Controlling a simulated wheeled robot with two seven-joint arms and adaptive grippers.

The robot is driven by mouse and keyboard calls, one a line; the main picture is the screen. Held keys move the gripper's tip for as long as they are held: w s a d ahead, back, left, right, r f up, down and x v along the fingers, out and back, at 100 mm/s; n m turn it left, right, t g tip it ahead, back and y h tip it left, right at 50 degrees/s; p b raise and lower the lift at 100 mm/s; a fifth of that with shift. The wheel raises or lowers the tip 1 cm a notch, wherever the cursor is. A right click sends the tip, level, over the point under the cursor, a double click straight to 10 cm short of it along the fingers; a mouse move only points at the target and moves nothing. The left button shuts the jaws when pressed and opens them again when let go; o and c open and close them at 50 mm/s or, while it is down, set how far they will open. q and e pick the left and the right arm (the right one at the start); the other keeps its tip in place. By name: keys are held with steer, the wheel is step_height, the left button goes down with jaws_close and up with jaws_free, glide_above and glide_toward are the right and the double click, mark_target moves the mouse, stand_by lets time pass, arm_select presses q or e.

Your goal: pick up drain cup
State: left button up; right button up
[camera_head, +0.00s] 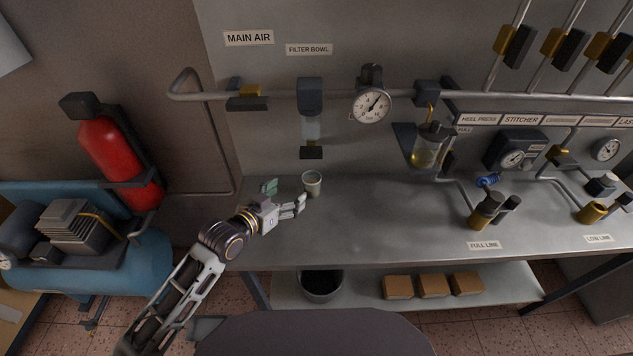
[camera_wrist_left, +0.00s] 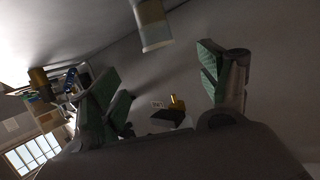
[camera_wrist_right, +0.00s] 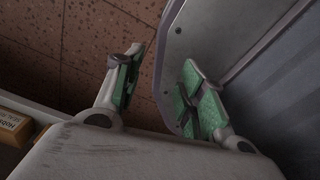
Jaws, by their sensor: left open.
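The drain cup (camera_head: 312,184) is a small pale open-topped cup standing upright on the grey bench, below the filter bowl (camera_head: 311,128). My left gripper (camera_head: 285,194) is beside it, just to its left and nearer the front, with fingers spread and empty. In the left wrist view my left gripper (camera_wrist_left: 160,62) shows green pads wide apart. A pale cylinder (camera_wrist_left: 153,25), which looks like the cup, is beyond the fingertips at the top, partly cut off by the frame. My right gripper (camera_wrist_right: 158,75) is open and empty, above the tiled floor and away from the cup.
A gauge (camera_head: 371,105) and pipe run along the back panel above the bench. A glass oiler bowl (camera_head: 427,148) hangs to the right. The bench top (camera_head: 380,215) right of the cup is clear up to brass fittings (camera_head: 484,210). A red extinguisher (camera_head: 117,150) stands left.

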arm_select(q)
glide_toward(316, 175)
steer(key=shift+w+d+r, duration=0.2)
steer(key=shift+w+d, duration=0.05)
steer(key=shift+w, duration=0.3)
steer(key=shift+w+d+f, duration=0.25)
steer(key=shift+w+d, duration=0.1)
steer(key=shift+w, duration=0.1)
arm_select(e)
steer(key=shift+s+a+r, duration=0.15)
steer(key=shift+s+r, duration=0.05)
steer(key=shift+s, duration=0.1)
steer(key=shift+a, duration=0.25)
arm_select(q)
steer(key=shift+w+d+f+p, duration=0.15)
steer(key=shift+w+d+p, duration=0.05)
steer(key=shift+w+p, duration=0.1)
steer(key=shift+x, duration=2.2)
arm_select(e)
steer(key=shift+d+r, duration=0.25)
steer(key=shift+r, duration=0.1)
